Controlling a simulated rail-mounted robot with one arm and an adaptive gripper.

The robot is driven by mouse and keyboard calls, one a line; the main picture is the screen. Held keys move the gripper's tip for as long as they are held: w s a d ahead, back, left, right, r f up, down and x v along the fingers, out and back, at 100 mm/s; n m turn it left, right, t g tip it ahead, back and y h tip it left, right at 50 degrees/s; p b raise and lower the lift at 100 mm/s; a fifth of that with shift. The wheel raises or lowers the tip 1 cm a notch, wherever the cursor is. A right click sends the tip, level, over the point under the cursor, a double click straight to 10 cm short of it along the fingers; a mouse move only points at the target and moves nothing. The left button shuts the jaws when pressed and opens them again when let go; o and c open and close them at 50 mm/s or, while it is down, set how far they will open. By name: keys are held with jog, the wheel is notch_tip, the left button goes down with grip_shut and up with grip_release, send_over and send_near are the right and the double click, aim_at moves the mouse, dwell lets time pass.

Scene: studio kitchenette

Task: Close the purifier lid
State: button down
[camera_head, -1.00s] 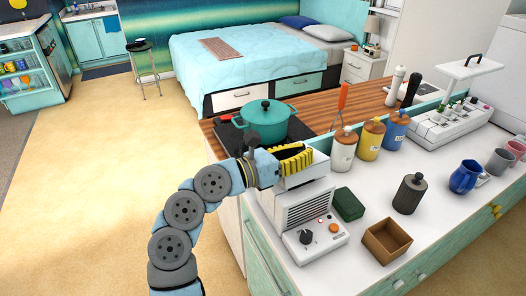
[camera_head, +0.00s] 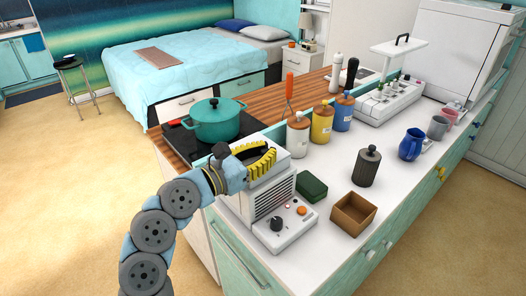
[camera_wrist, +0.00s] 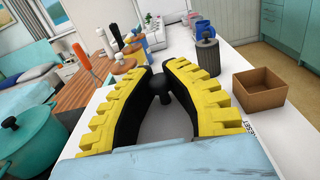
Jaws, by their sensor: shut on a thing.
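The purifier (camera_head: 292,222) is a white box with a side grille, a dark knob and an orange button, at the near left end of the counter. Its white lid (camera_head: 272,143) lies low over the body; my gripper hides its front edge, so I cannot tell if it sits flush. My gripper (camera_head: 266,160), with yellow ribbed fingers, is over the lid. In the wrist view my gripper (camera_wrist: 160,76) is closed around a small black knob (camera_wrist: 161,92) above the pale lid surface (camera_wrist: 165,128).
A teal pot (camera_head: 215,120) stands on the hob just left. White, yellow and blue jars (camera_head: 321,124) stand behind. A green box (camera_head: 312,187), a dark ribbed canister (camera_head: 366,167) and an open brown box (camera_head: 353,211) are to the right. Bare counter (camera_head: 335,165) lies between them.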

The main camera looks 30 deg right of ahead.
jog(key=c, duration=0.9)
grip_release()
jog(key=shift+c, duration=0.2)
jog(key=shift+a, duration=0.1)
jog(key=s+a, duration=0.1)
jog(key=a, duration=1)
jog(key=shift+s+a, duration=0.25)
jog(key=shift+a, duration=0.15)
